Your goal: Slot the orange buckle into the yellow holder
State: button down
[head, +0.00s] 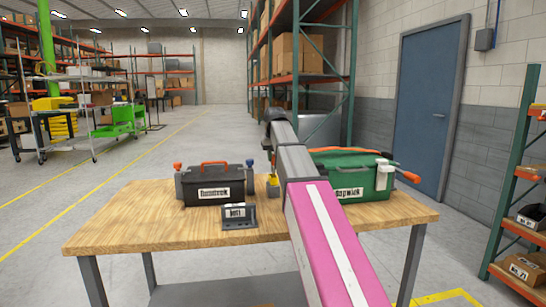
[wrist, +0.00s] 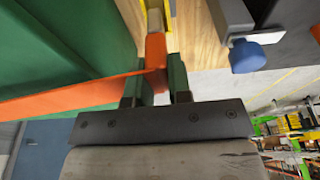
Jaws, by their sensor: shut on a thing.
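The orange buckle (wrist: 155,52) is in the wrist view, with an orange strap running from it to the left along the green case. My gripper (wrist: 156,84) is shut on the buckle, one finger on each side. The yellow holder (wrist: 168,14) is at the top edge of the wrist view, just beyond the buckle. A grey tongue-like piece shows between the buckle and the holder; I cannot tell how deep it sits. In the head view the yellow holder (head: 273,187) stands on the table left of the green case, and my arm hides the gripper and buckle.
The green case (head: 372,182) stands right of my arm on the wooden table (head: 150,215). A black case (head: 213,184) with an orange handle and blue and orange knobs stands left. A small dark labelled block (head: 239,217) sits in front of it. The table's left front is clear.

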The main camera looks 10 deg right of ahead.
aim_at(273, 164)
jog(key=shift+f, duration=0.15)
jog(key=shift+s+x, duration=0.2)
jog(key=shift+x, duration=0.65)
jog(key=shift+s+x, duration=0.15)
jog(key=shift+x, duration=0.65)
jog(key=shift+f, duration=0.15)
jog(key=c, duration=1)
grip_release()
